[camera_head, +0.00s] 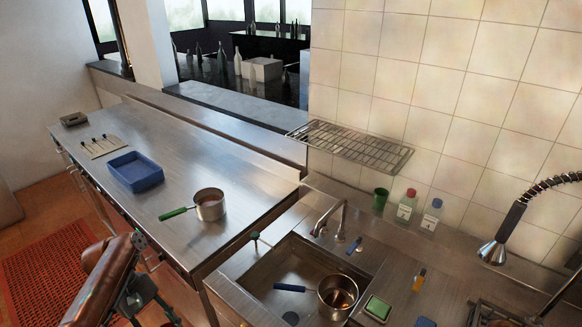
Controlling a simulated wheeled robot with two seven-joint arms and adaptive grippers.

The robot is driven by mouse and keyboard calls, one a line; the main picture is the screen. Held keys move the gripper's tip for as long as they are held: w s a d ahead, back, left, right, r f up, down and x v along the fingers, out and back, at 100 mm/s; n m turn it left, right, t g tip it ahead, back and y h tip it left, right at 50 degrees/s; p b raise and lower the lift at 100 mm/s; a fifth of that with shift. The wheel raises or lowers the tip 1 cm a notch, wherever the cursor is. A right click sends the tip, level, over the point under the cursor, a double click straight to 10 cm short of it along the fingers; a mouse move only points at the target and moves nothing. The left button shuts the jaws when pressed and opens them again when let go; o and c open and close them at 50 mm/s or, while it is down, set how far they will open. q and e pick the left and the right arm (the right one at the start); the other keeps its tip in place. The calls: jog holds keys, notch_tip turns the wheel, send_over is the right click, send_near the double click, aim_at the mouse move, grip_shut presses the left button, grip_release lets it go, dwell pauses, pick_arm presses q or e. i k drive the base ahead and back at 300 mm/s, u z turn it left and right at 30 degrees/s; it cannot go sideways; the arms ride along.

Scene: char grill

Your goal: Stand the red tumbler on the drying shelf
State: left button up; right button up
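No red tumbler shows in this view. A small green tumbler (380,198) stands upright on the counter behind the sink, near the wall. The drying shelf (350,143) is a wire rack on the tiled wall above that counter, and it looks empty. My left arm comes in at the lower left, in front of the long steel counter. Dark parts at its end, which look like my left gripper (145,300), hang low beside the counter; its fingers are not clear enough to judge. My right gripper cannot be made out.
The sink (265,283) holds a blue-handled pan (338,292). Red-capped (406,206) and blue-capped (432,214) bottles stand by the wall. A tap (330,217) and hose sprayer (494,250) rise nearby. The steel counter (240,180) carries a green-handled pot (209,204) and blue tray (136,171).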

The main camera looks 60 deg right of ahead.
aim_at(382, 155)
jog(key=i, duration=0.85)
jog(key=z, duration=1.75)
